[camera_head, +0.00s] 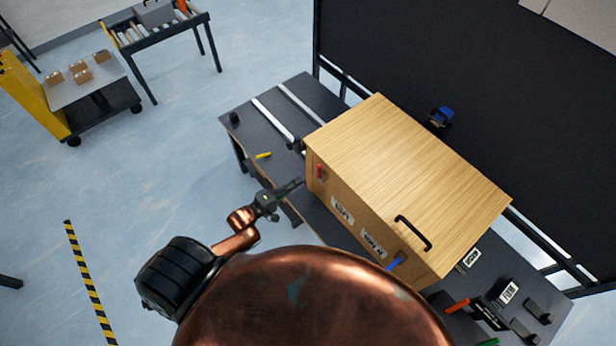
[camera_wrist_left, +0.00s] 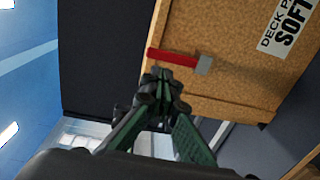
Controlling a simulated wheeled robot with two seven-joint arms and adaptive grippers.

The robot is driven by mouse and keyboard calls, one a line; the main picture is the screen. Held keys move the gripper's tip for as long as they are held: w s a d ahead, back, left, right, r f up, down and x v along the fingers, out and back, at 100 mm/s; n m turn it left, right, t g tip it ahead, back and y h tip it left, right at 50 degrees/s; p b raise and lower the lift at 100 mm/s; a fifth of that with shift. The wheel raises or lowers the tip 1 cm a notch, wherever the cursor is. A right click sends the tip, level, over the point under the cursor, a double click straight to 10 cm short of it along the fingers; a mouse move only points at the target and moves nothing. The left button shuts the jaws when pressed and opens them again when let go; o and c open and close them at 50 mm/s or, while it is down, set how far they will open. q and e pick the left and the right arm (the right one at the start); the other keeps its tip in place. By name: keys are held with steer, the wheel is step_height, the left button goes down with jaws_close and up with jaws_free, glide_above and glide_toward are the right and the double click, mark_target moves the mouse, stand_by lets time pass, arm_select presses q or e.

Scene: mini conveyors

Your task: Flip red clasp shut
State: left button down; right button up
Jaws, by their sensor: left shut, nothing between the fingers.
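A wooden box (camera_head: 400,170) with a black handle stands on a dark table. The red clasp (camera_head: 320,171) is on the box's front face, near its left edge. In the left wrist view the red clasp (camera_wrist_left: 172,57) lies across the picture, with a grey block at its right end. My left gripper (camera_head: 299,184) is shut and empty, just left of the box's front. In the left wrist view its fingertips (camera_wrist_left: 160,78) are right by the clasp; I cannot tell whether they touch it. My right gripper is out of view.
A blue clasp (camera_head: 396,261) is at the right of the same face. The dark table (camera_head: 254,126) holds rails and a small yellow piece (camera_head: 263,155). A black panel (camera_head: 470,70) stands behind the box. Open floor lies to the left.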

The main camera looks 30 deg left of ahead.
arm_select(q)
steer(key=b+v, duration=0.1)
steer(key=v, duration=0.5)
steer(key=shift+s+f, duration=0.2)
steer(key=shift+f, duration=0.25)
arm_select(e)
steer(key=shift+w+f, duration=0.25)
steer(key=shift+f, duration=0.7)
